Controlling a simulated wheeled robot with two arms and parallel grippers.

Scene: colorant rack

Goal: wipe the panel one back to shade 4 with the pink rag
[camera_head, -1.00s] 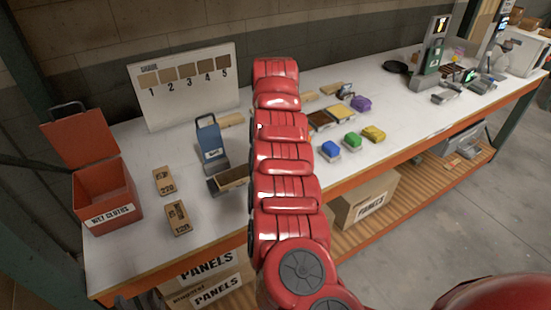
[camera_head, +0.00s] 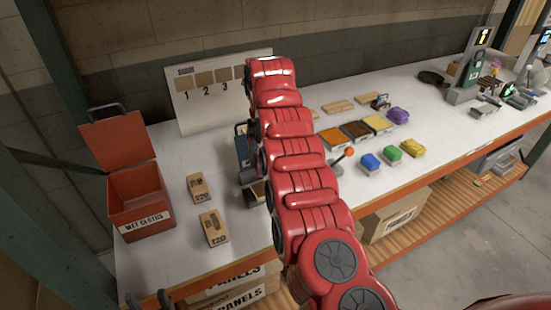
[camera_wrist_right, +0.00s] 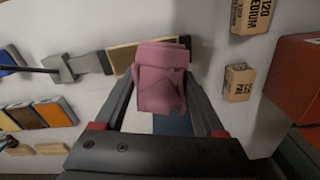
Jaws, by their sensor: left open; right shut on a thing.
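My right gripper (camera_wrist_right: 160,100) is shut on the pink rag (camera_wrist_right: 163,80), a folded pink cloth. In the head view my red right arm hides this gripper and rag, and only a bit of the panel (camera_head: 258,189) shows beside the blue stand (camera_head: 243,152). The white shade board (camera_head: 205,115) stands behind, with 1 to 3 readable and the higher shades partly covered. My left gripper (camera_head: 150,299) is open and empty at the lower left.
A red wet cloths bin (camera_head: 140,195) with its lid up stands at the left. Two sanding blocks (camera_head: 198,188) (camera_head: 213,228) lie between it and the stand.

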